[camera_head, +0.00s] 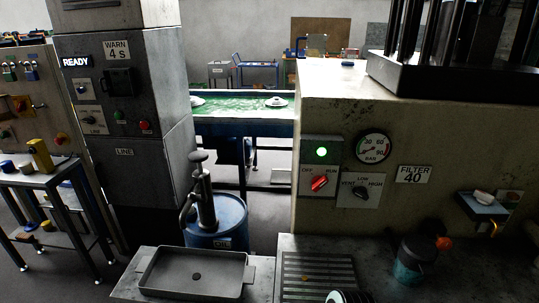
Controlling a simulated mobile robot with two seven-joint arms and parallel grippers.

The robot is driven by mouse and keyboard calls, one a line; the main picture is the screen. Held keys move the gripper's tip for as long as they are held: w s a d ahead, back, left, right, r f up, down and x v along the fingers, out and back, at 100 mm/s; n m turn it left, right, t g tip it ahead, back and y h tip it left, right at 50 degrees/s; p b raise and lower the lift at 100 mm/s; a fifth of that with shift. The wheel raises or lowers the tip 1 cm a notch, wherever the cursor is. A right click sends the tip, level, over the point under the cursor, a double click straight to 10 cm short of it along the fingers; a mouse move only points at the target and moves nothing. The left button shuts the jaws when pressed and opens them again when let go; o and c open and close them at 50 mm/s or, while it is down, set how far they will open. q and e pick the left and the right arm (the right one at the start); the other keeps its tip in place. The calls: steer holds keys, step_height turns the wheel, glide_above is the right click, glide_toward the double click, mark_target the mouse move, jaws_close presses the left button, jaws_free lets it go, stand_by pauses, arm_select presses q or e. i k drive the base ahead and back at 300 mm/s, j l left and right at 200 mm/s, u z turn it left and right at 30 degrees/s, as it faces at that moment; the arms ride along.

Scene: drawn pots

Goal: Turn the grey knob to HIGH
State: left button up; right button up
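Neither of my grippers shows in the head view.
A BAR gauge (373,146) and a FILTER 40 label (413,174) are near the knob. Below stand a grey tray (195,272), a slotted grate (318,272) and a dark item with an orange part (422,248). A blue OIL drum (229,222) with a pump stands left.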

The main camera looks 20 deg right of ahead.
mark_target(362, 192)
steer(key=z, duration=1.6)
